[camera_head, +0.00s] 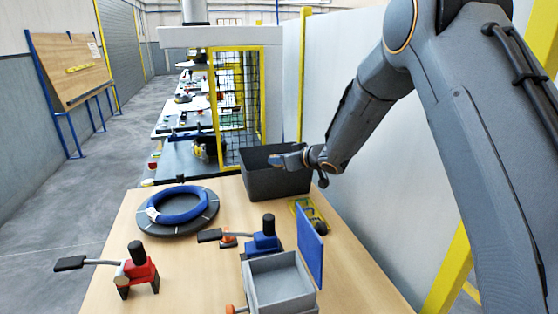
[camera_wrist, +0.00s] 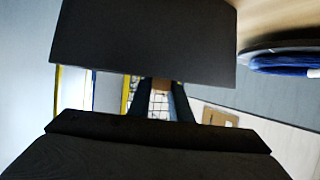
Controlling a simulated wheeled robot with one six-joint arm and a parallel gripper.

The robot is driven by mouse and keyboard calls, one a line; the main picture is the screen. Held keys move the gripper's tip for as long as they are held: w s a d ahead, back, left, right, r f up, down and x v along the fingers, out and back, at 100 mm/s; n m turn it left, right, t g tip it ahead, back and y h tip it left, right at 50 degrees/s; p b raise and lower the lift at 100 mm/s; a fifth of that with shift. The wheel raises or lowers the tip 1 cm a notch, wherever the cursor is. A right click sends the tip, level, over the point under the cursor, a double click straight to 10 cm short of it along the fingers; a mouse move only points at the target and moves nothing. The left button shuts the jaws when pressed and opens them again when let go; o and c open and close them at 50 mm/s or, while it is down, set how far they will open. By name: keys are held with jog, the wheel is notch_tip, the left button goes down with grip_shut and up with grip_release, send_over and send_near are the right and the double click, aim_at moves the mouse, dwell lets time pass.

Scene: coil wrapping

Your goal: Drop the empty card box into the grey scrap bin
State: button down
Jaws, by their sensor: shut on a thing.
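The scrap bin (camera_head: 262,187) is a dark grey open-topped box at the back right of the table. It also shows as a large dark shape in the wrist view (camera_wrist: 145,45). My gripper (camera_head: 282,160) is at the bin's top, over its opening or rim. In the wrist view, my gripper's two fingers (camera_wrist: 161,100) have a small brown piece between them, which I take as the card box (camera_wrist: 160,84). Most of the box is hidden, and I cannot make it out in the head view. My gripper is shut on it.
A blue coil (camera_head: 182,205) lies on a grey round plate left of the bin. A red clamp (camera_head: 137,268), a blue clamp (camera_head: 265,238), a grey tray (camera_head: 280,283) and a blue panel (camera_head: 311,250) stand nearer. A yellow mesh guard (camera_head: 238,105) is behind.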

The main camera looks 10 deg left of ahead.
jog(key=shift+f, duration=0.2)
jog(key=shift+f, duration=0.2)
jog(key=shift+s+f, duration=0.15)
jog(key=shift+f, duration=0.4)
jog(key=c, duration=1.6)
grip_release()
jog(key=shift+d+f, duration=0.15)
jog(key=shift+c, duration=0.2)
jog(key=shift+r, duration=0.4)
jog(key=r+b+v, duration=0.1)
jog(key=v, duration=1.1)
jog(key=shift+b, duration=0.3)
